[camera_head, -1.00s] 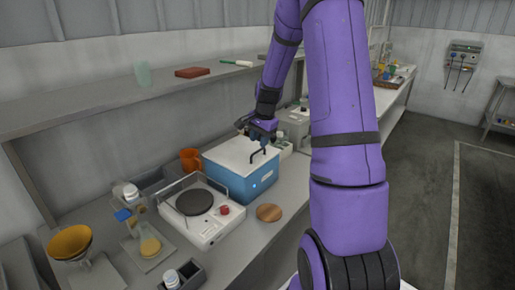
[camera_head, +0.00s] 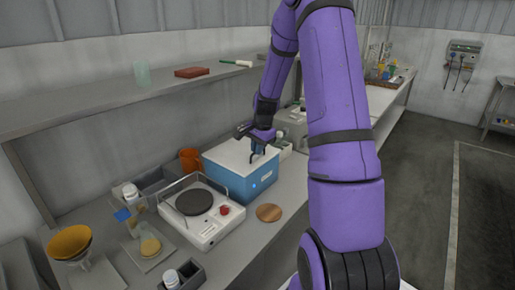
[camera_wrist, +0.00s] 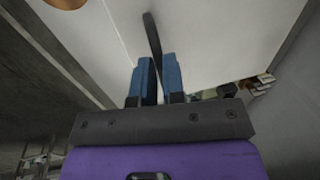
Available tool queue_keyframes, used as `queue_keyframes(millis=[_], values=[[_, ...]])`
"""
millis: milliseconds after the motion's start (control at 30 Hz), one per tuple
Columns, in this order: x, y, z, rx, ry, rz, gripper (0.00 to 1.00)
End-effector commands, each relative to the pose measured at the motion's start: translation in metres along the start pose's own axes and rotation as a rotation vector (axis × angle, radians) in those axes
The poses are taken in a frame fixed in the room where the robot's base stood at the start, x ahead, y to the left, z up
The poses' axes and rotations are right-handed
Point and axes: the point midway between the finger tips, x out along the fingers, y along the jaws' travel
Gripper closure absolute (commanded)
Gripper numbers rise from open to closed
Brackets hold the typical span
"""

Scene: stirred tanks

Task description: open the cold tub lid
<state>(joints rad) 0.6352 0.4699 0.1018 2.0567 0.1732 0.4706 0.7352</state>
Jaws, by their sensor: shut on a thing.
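The cold tub (camera_head: 228,184) is a blue box on the bench, and its white lid (camera_head: 226,154) lies flat on top. A dark handle stands up from the lid near its right side. My gripper (camera_head: 257,151) is at this handle, above the lid. In the wrist view, the blue fingers of my gripper (camera_wrist: 158,78) are shut on the dark handle (camera_wrist: 152,35), with the white lid (camera_wrist: 205,35) behind it. Part of the handle is hidden between the fingers.
A hotplate (camera_head: 194,203) with a wire guard stands left of the tub. An orange cup (camera_head: 190,160) is behind it, and a round wooden disc (camera_head: 269,212) lies in front. A shelf (camera_head: 120,98) runs along the wall above. A grey box (camera_head: 291,125) stands beyond the tub.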

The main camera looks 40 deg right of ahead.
Motion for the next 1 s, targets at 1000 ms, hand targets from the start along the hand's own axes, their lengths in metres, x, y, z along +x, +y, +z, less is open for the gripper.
queue_keyframes(millis=[1000], values=[[-0.070, -0.062, 0.001, -0.003, 0.003, 0.260, 1.00]])
